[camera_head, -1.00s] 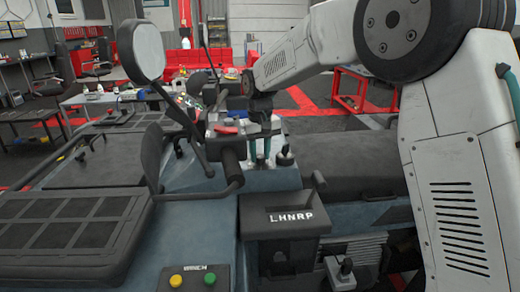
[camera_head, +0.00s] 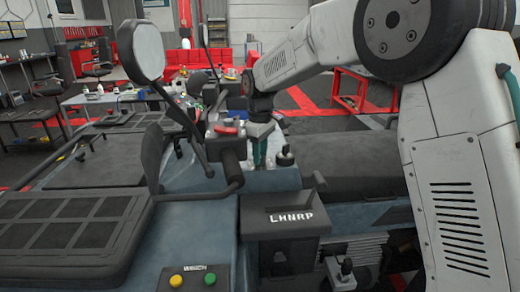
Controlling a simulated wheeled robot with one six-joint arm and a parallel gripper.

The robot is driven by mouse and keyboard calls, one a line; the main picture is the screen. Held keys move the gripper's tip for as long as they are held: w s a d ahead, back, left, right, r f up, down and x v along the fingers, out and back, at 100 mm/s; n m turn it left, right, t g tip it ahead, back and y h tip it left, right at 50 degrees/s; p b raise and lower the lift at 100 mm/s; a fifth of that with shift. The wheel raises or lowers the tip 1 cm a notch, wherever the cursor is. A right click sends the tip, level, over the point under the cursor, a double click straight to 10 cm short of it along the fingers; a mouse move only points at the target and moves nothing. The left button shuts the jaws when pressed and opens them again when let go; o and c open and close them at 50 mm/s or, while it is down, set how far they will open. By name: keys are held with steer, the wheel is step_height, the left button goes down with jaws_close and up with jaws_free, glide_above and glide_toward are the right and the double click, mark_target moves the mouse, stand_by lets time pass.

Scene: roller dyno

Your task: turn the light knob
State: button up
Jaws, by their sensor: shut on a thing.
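My gripper (camera_head: 260,164) points straight down onto the grey-blue vehicle's top (camera_head: 268,184), just right of the black handlebar grip. Its teal fingers overlap from this side. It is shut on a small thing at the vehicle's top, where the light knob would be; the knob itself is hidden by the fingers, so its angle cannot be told. A dark round-topped knob or lever (camera_head: 285,156) stands just to the right of the fingers, apart from them.
A black shifter box marked LHNRP (camera_head: 285,246) is nearer. Yellow (camera_head: 175,281) and green (camera_head: 210,278) buttons sit at the front.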

steer(key=shift+n, duration=0.5)
steer(key=o, duration=1)
step_height(320, 180, up, 8)
steer(key=shift+f, duration=0.2)
steer(key=shift+r, duration=0.2)
